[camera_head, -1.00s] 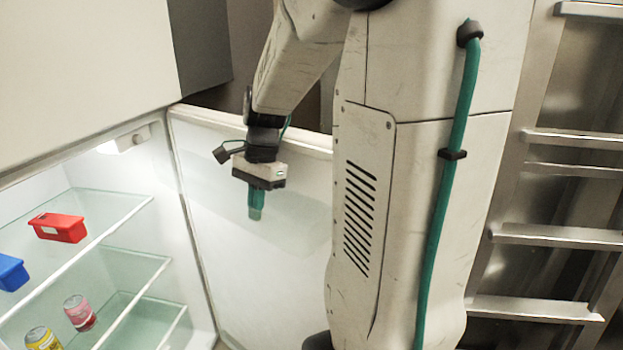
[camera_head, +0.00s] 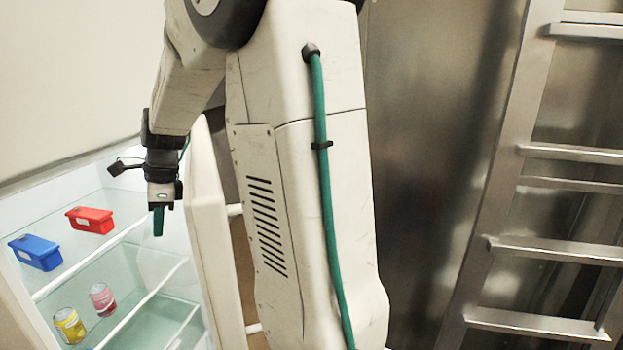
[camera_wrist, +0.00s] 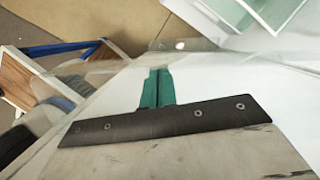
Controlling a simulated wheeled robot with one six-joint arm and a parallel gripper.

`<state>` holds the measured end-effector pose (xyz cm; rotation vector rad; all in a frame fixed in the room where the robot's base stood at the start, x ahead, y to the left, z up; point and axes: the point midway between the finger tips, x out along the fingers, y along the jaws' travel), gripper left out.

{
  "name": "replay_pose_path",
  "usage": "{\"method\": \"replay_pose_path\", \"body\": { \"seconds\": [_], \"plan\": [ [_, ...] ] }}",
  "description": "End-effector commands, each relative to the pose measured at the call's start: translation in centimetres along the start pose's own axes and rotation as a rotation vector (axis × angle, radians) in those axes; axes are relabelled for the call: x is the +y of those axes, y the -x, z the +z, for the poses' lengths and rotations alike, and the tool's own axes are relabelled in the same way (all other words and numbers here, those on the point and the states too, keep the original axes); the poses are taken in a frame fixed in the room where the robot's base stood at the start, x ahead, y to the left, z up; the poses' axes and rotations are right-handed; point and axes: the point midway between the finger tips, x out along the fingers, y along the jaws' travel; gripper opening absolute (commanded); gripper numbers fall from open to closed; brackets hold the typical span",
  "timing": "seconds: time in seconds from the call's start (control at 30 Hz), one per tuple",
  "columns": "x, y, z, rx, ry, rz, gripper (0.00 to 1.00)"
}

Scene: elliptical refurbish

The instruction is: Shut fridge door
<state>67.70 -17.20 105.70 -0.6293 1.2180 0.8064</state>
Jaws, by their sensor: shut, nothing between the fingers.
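The fridge (camera_head: 75,172) stands open at the left of the head view, its lit shelves showing. Its white door (camera_head: 213,235) is swung out on the right side of the opening, seen nearly edge-on. My gripper (camera_head: 158,222) points down on the inner side of the door, in front of the shelves. Its green fingers are shut and empty. In the wrist view the closed fingers (camera_wrist: 157,88) lie over pale, partly see-through surfaces. Whether the gripper touches the door cannot be told.
A metal ladder (camera_head: 545,240) stands at the right. The wrist view shows a wood-and-blue item (camera_wrist: 60,65) on the floor.

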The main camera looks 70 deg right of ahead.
Motion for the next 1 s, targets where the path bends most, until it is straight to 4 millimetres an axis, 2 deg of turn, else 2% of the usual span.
{"method": "replay_pose_path", "body": {
  "seconds": [0.2,0.4,1.0],
  "plan": [
    [-1.4,-0.7,2.6,0.001,0.0,0.001,0.0],
    [-2.0,-1.1,4.1,0.0,0.001,0.0,0.0],
    [-2.2,-1.2,4.6,0.0,0.0,0.0,0.0]
  ]
}}
